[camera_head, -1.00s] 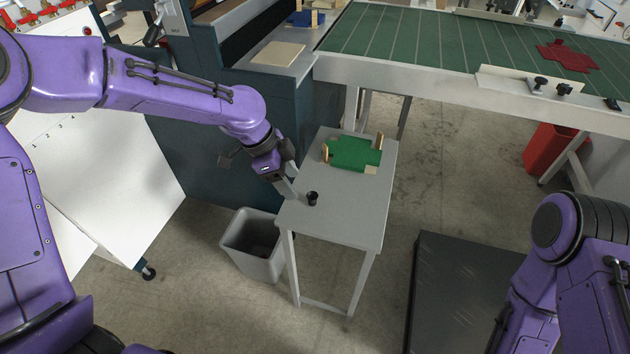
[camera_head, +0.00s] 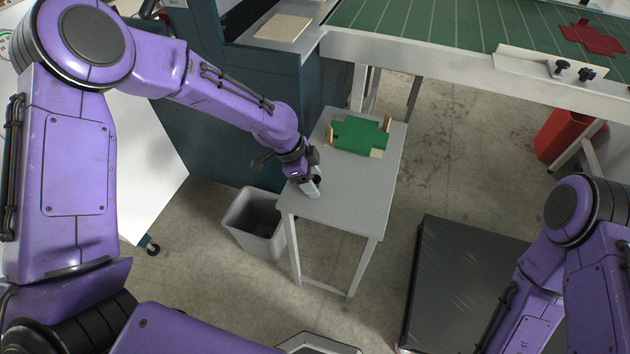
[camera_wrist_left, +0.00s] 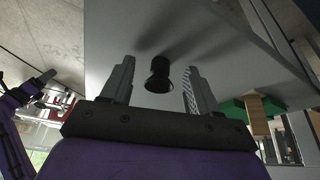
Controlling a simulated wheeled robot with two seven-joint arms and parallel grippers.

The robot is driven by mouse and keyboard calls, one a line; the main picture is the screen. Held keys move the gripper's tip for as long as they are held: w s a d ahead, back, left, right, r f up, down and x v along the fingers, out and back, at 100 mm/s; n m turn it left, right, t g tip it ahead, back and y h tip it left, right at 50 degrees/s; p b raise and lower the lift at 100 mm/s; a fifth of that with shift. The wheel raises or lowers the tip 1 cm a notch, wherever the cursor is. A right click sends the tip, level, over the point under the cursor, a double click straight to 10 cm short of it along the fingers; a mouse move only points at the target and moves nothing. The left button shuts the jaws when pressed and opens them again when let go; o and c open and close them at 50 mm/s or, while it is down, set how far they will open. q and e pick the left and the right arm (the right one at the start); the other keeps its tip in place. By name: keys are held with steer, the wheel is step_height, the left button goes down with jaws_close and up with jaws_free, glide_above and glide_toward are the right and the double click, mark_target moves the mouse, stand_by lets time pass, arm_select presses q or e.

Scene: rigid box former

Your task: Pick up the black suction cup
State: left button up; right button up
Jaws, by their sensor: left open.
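The black suction cup (camera_wrist_left: 158,75) stands on the small grey table (camera_head: 345,205). In the left wrist view it lies between the two spread fingers of my left gripper (camera_wrist_left: 158,80), with a gap on each side. In the head view my left gripper (camera_head: 312,190) is low over the table's near left part and hides most or all of the cup. My left gripper is open and holds nothing. My right arm shows at the lower right of the head view, but its gripper is not visible.
A green cut sheet (camera_head: 360,136) with wooden blocks lies at the table's far end. A grey bin (camera_head: 255,222) stands on the floor left of the table. A long green conveyor (camera_head: 430,27) runs behind. A black platform (camera_head: 460,285) is at right.

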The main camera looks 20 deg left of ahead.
arm_select(q)
steer(key=c, duration=1.1)
steer(key=shift+o, duration=0.2)
